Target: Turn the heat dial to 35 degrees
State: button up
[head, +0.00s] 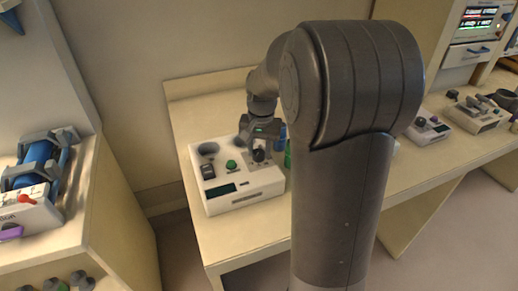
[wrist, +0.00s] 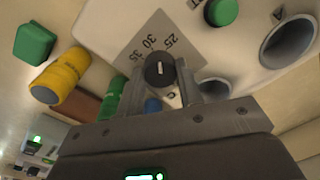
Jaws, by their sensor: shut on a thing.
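The heat dial (wrist: 160,70) is a round black knob with a white pointer line. Its grey scale plate (wrist: 138,38) shows 25, 30 and 35. The pointer lies nearly vertical in the wrist view, roughly towards the space between 25 and 30; the exact reading is unclear. The dial also shows on the white device (head: 248,196) in the head view (head: 259,156). My gripper (wrist: 161,82) is shut on the dial, one finger on each side. In the head view my gripper (head: 259,147) comes down from above onto the device's right part.
The device has a green button (wrist: 222,11), a round well (wrist: 288,43) and a black switch (head: 208,171). A yellow cylinder (wrist: 60,80) and a green block (wrist: 34,43) lie beside it. My arm hides the middle of the table (head: 232,235).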

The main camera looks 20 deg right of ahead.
aim_at(260, 151)
jog(key=n, duration=1.2)
jog(key=shift+n+g, duration=0.3)
dwell(0.4)
jog(key=o, duration=1)
jog(key=shift+w+r, duration=0.1)
jog(key=r, duration=1)
jog(key=shift+w+d+r, duration=0.1)
jog(key=shift+d+r, duration=0.1)
jog(key=shift+r, duration=0.1)
